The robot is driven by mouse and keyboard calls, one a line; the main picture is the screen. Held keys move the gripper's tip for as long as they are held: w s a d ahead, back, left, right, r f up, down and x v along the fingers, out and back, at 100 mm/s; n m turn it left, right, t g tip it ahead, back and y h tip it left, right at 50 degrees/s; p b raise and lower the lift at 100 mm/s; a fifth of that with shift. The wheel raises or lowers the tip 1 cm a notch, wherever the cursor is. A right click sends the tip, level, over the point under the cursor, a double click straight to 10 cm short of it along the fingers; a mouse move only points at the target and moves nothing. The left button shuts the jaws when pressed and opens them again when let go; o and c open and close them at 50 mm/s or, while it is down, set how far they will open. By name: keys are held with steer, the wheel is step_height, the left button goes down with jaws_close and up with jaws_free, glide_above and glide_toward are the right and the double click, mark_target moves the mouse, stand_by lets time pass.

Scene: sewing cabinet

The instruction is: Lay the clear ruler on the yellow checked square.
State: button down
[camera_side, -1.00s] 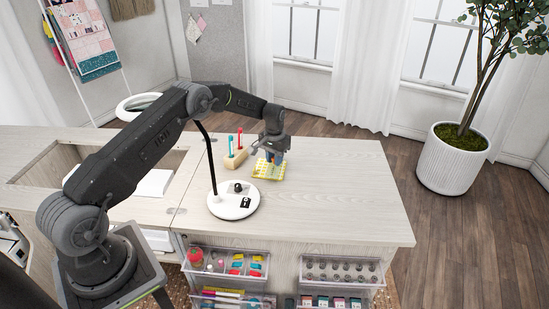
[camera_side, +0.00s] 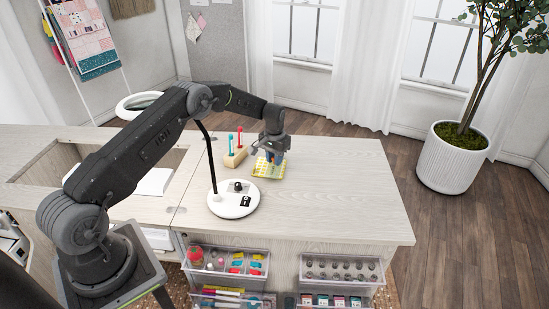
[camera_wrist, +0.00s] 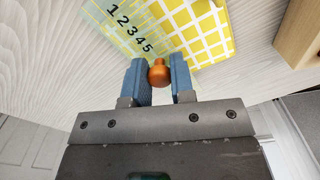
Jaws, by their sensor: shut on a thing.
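My gripper (camera_wrist: 160,68) is shut on the orange knob (camera_wrist: 158,74) of the clear ruler (camera_wrist: 118,22). The ruler is see-through, with black numbers along it. In the wrist view it overlaps the left part of the yellow checked square (camera_wrist: 197,30), and part of it extends past the square's left side. Whether it touches the square or hovers just above it, I cannot tell. In the side view, my gripper (camera_side: 272,156) points down over the yellow checked square (camera_side: 262,173), which lies flat on the pale wooden top. The ruler is hard to make out there.
A wooden holder (camera_side: 236,158) with red and teal tools stands just left of the square. A lamp with a round white base (camera_side: 226,207) is in front of it. The tabletop to the right (camera_side: 350,190) is clear.

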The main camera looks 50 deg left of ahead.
steer(key=shift+f, duration=0.7)
stand_by(1.3)
steer(key=c, duration=0.9)
jaws_free()
step_height(320, 180, up, 14)
steer(key=shift+f, duration=0.1)
